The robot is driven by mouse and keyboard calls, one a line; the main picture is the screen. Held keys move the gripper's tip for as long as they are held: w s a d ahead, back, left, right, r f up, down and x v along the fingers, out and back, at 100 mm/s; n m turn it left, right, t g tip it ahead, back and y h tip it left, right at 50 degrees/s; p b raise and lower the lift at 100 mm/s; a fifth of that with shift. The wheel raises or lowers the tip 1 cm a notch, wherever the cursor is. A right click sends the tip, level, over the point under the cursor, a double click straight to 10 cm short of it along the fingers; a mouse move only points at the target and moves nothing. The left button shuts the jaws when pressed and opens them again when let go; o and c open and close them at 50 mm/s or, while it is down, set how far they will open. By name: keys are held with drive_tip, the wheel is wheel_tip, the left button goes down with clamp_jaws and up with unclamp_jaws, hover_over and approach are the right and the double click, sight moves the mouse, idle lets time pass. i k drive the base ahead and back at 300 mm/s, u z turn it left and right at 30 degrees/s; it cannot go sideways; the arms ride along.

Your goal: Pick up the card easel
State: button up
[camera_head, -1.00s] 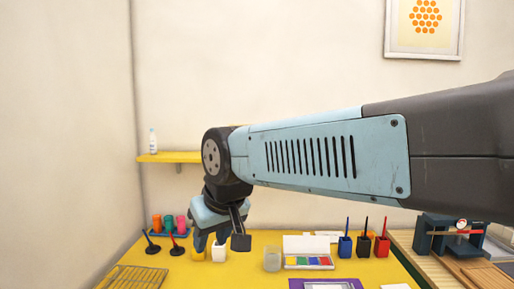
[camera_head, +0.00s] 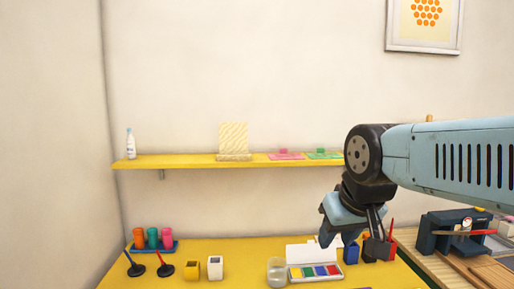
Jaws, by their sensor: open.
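The card easel (camera_head: 233,157) is most likely the pale beige stand on the yellow wall shelf, with a striped, cream upright card (camera_head: 233,137) on it. Nothing covers it. My gripper (camera_head: 352,242) is open, points down and hangs in front of the yellow table's right part. It is to the right of the easel and lower in the picture, well apart from it. I see nothing held between its fingers, which partly hide the pots behind.
The shelf (camera_head: 190,161) also bears a white bottle (camera_head: 130,144) and pink (camera_head: 285,155) and green (camera_head: 322,154) flat items. On the table (camera_head: 230,250) stand a paint box (camera_head: 315,272), a glass jar (camera_head: 277,271), colored cups (camera_head: 152,238) and two stamps (camera_head: 164,266).

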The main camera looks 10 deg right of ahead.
sight(233, 137)
drive_tip(key=u, duration=0.5)
drive_tip(key=k, duration=1.2)
drive_tip(key=i, duration=0.95)
drive_tip(key=z, duration=0.75)
drive_tip(key=i, duration=0.75)
drive_tip(key=u, duration=0.1)
